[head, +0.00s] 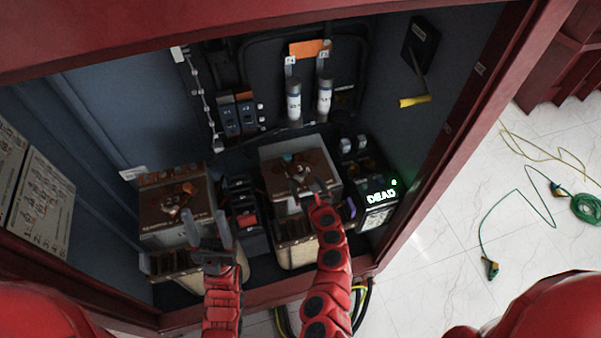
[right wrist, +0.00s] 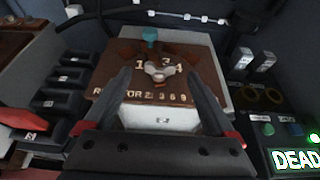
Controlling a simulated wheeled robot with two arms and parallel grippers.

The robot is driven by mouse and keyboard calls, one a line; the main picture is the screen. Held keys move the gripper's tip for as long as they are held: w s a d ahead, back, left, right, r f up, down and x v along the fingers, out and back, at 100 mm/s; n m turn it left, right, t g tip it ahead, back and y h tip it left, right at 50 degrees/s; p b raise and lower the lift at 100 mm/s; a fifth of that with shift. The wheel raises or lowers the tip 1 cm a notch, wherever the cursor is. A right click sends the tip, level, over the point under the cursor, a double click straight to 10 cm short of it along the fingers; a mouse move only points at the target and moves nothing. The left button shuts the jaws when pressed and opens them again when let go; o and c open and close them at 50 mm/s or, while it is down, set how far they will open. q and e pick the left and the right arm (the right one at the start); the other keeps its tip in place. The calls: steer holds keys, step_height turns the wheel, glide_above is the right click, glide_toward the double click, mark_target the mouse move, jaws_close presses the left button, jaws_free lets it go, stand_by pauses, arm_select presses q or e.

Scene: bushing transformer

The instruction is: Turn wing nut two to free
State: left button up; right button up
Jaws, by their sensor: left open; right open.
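A silver wing nut (right wrist: 160,71) sits on the brown top plate (right wrist: 122,84) of the right-hand box (head: 283,155). The plate carries pale numerals and lettering, partly hidden by my fingers. My right gripper (head: 306,186) is open over this box. In the right wrist view, its fingers (right wrist: 158,78) stand either side of the wing nut, with visible gaps and nothing held. A second box (head: 165,212) on the left has a brown top with a fitting (head: 186,190). My left gripper (head: 206,214) is open and empty in front of it. I cannot read which nut is number two.
A teal knob (right wrist: 150,36) stands behind the wing nut. A dark module (head: 245,205) lies between the boxes. A lit DEAD display (head: 381,196) is at right. Two white cylinders (head: 294,101) stand behind. The red cabinet frame (head: 452,120) borders the space.

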mark_target(301, 175)
steer(key=shift+x, duration=2.9)
steer(key=shift+r, duration=0.1)
steer(key=c, duration=1.4)
steer(key=shift+b, duration=0.3)
